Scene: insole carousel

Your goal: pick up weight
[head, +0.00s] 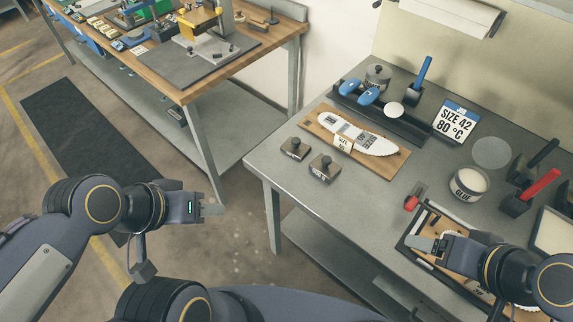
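Two small dark metal blocks with knobs on top, which look like weights, sit side by side on the grey metal table: one weight (295,149) at the left edge and another weight (325,168) just right of it. My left gripper (213,208) is in the air over the floor, left of the table and apart from the weights. Its fingers overlap from this angle, and nothing shows in them. My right gripper (428,244) is over a framed tray (408,236) at the table's front right, away from the weights. Its finger gap is not clear.
A wooden board (392,166) with a white insole lies behind the weights. A wooden workbench (190,92) is at the upper left.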

